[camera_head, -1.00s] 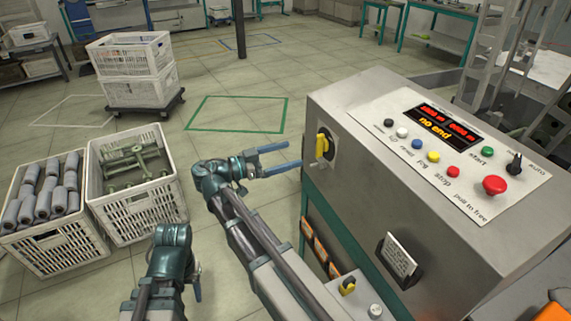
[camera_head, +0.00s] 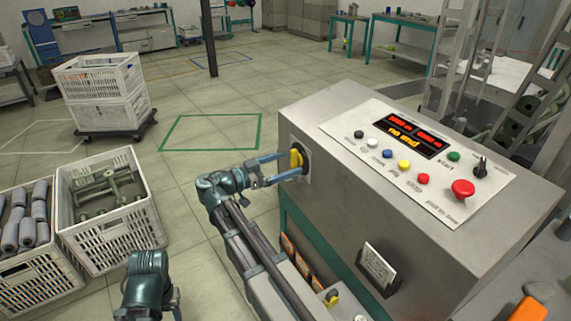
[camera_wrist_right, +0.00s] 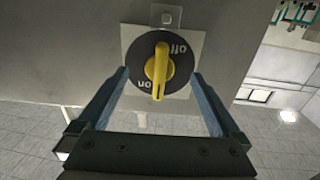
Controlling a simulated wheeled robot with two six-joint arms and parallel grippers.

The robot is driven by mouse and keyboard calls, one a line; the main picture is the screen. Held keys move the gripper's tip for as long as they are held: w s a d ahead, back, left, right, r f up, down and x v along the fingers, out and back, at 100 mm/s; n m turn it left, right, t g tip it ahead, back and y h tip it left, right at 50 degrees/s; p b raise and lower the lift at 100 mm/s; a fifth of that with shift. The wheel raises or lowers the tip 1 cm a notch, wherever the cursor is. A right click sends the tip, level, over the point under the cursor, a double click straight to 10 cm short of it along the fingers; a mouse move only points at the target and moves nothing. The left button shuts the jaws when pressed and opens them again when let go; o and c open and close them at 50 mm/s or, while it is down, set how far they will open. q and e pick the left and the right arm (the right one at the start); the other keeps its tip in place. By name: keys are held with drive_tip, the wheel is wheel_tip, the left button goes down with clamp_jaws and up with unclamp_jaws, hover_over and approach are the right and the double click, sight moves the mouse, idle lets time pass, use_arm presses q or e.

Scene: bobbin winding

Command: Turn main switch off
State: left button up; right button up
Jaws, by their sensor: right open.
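The main switch (camera_head: 296,159) is a yellow handle on a black dial, on the left face of the grey control cabinet. In the right wrist view the yellow handle (camera_wrist_right: 160,70) stands nearly upright in the picture. The dial's "off" label is at upper right and its upside-down "on" label at lower left. My right gripper (camera_head: 286,167) is open at the switch. In the right wrist view its fingers (camera_wrist_right: 160,80) lie either side of the handle, with a gap to it on both sides. My left arm (camera_head: 148,285) shows at the bottom left; its jaws are not clear.
White crates (camera_head: 120,240) with grey bobbins and green parts stand at left. Open floor (camera_head: 200,175) lies between them and the cabinet.

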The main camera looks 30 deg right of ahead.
drive_tip(key=shift+d, duration=0.25)
drive_tip(key=shift+d, duration=0.75)
drive_tip(key=shift+d, duration=0.2)
